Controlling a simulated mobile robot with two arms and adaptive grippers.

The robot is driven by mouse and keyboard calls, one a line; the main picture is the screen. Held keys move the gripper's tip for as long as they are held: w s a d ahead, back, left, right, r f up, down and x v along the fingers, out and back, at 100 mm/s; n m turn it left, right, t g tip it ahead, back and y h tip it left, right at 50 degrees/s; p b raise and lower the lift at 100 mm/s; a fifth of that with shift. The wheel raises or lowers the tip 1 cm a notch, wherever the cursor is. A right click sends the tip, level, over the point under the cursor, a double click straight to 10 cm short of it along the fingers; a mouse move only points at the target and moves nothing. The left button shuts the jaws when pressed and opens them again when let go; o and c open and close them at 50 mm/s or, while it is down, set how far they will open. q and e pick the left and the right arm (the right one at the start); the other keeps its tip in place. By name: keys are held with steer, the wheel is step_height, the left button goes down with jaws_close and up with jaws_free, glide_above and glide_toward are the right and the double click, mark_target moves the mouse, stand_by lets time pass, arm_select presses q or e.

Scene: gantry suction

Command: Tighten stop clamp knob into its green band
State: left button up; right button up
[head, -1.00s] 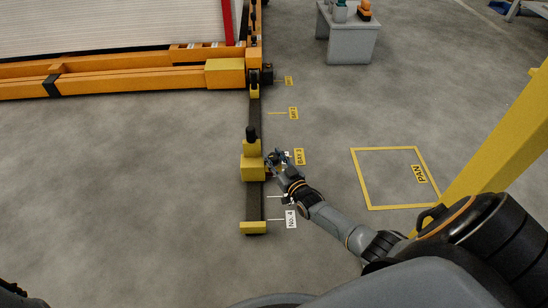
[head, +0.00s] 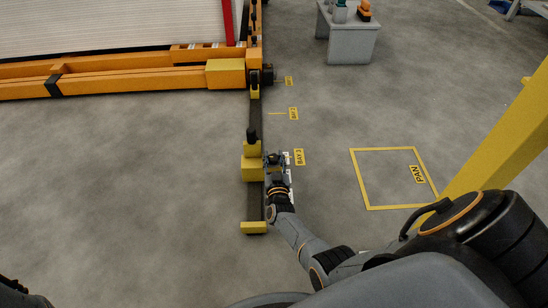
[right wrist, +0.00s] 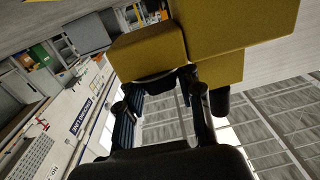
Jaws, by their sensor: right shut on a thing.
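The stop clamp is a yellow block (head: 252,169) seated on the dark rail, with a black-topped post on its far side. It fills the top of the right wrist view (right wrist: 235,25). My right gripper (head: 273,159) is at the clamp's right side, its arm coming up from below. In the right wrist view its fingers (right wrist: 160,100) reach to the clamp's yellow body. It is shut on the knob, which the fingers and clamp mostly hide. I cannot make out the green band. My left gripper is not in view.
The dark rail (head: 255,204) runs to a yellow end block (head: 254,227). An orange gantry beam (head: 130,75) crosses at the upper left. A yellow post (head: 500,125) stands right, beside a yellow floor outline (head: 384,208). A grey table (head: 352,45) stands at the back.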

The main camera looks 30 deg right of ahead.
steer(key=shift+m+g+h, duration=0.5)
steer(key=shift+m+h, duration=0.1)
steer(key=shift+h, duration=0.2)
steer(key=o, duration=1.2)
